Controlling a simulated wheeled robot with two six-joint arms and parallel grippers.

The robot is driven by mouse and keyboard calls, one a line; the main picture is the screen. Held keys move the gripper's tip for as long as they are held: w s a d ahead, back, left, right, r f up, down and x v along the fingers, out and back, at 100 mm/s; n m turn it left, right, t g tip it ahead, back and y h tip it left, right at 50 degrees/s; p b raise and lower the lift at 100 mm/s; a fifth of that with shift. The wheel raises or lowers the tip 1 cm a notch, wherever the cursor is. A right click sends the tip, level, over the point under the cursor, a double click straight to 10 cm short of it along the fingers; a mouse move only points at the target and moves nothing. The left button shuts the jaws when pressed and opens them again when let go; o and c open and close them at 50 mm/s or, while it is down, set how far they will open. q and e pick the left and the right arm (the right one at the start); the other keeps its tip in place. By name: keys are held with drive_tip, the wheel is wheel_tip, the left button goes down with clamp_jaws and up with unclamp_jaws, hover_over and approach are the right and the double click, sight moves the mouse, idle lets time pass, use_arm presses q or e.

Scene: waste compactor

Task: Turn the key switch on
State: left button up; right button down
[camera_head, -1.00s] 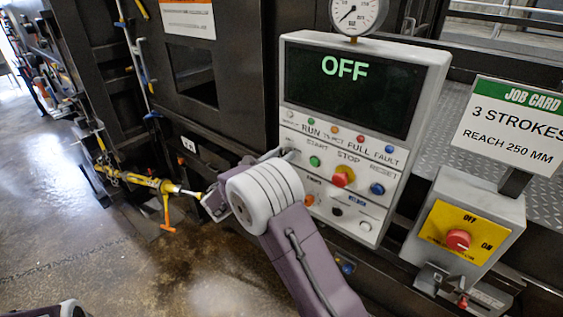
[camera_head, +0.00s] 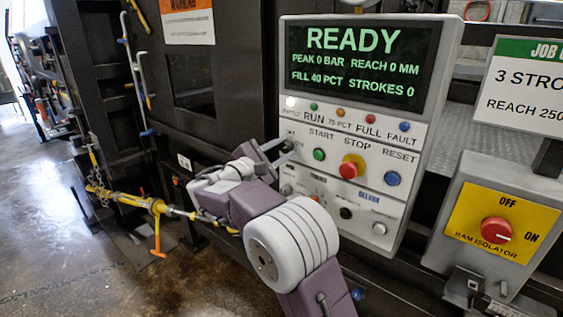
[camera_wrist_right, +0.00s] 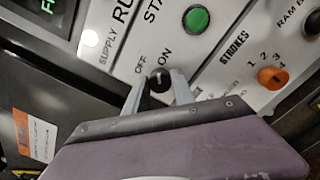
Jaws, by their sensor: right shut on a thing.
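The control panel (camera_head: 440,70) is a light grey box, and its dark display (camera_head: 352,75) reads READY with green lines below. The key switch (camera_wrist_right: 158,80) is a small black knob beside the OFF and ON labels in the right wrist view. My right gripper (camera_head: 287,151) reaches the panel's left side, left of the green START button (camera_head: 319,154). In the wrist view its two fingers (camera_wrist_right: 158,90) are shut on the key switch, one on each side. In the head view the fingers hide most of the switch. My left gripper is out of view.
A red STOP button (camera_head: 351,167) and blue RESET button (camera_head: 392,178) sit right of my gripper. The yellow isolator box (camera_head: 480,250) with a red knob stands lower right. A yellow rod (camera_head: 130,200) is at left, beside open floor.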

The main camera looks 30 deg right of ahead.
drive_tip(key=shift+m+b, duration=0.5)
drive_tip(key=shift+b, duration=0.05)
drive_tip(key=c, duration=1.1)
unclamp_jaws()
drive_tip(key=shift+d, duration=0.1)
drive_tip(key=shift+o, duration=0.2)
drive_tip(key=b+v, duration=0.1)
drive_tip(key=v, duration=0.8)
drive_tip(key=shift+b, duration=0.3)
